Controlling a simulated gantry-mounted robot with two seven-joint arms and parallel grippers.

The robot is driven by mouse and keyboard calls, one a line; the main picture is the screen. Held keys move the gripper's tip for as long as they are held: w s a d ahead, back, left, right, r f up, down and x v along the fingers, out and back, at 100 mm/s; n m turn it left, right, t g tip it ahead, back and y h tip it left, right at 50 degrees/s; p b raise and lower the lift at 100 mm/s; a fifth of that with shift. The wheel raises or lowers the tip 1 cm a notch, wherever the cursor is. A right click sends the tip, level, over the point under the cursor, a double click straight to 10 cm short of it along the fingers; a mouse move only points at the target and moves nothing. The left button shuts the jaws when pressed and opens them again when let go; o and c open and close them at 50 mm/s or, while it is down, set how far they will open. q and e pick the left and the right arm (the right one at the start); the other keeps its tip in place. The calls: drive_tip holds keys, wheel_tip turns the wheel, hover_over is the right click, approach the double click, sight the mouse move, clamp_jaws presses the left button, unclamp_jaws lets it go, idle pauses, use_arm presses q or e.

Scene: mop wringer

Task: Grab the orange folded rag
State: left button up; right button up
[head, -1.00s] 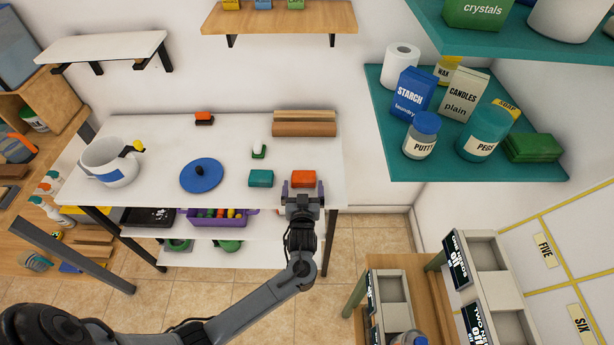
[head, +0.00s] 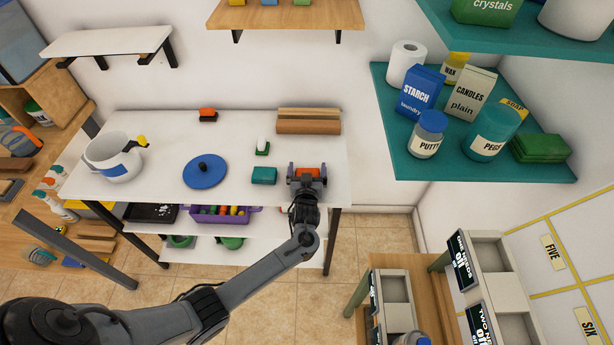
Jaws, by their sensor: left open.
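The orange folded rag (head: 308,172) lies on the white table (head: 226,128) near its right front edge. My left gripper (head: 307,172) is open, with one finger at the left side of the rag and the other at its right side. The gripper's body hides the near part of the rag. I cannot tell whether the fingers touch it. My right gripper is not in view.
A teal folded rag (head: 264,175) lies just left of the gripper. A white-and-green brush (head: 262,147), a blue lid (head: 205,171) and a white bucket (head: 113,160) also stand on the table. A wooden block (head: 308,122) is at the back right.

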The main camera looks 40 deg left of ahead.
use_arm(q)
drive_tip(key=shift+c, duration=0.5)
drive_tip(key=c, duration=0.7)
drive_tip(key=shift+r, duration=0.1)
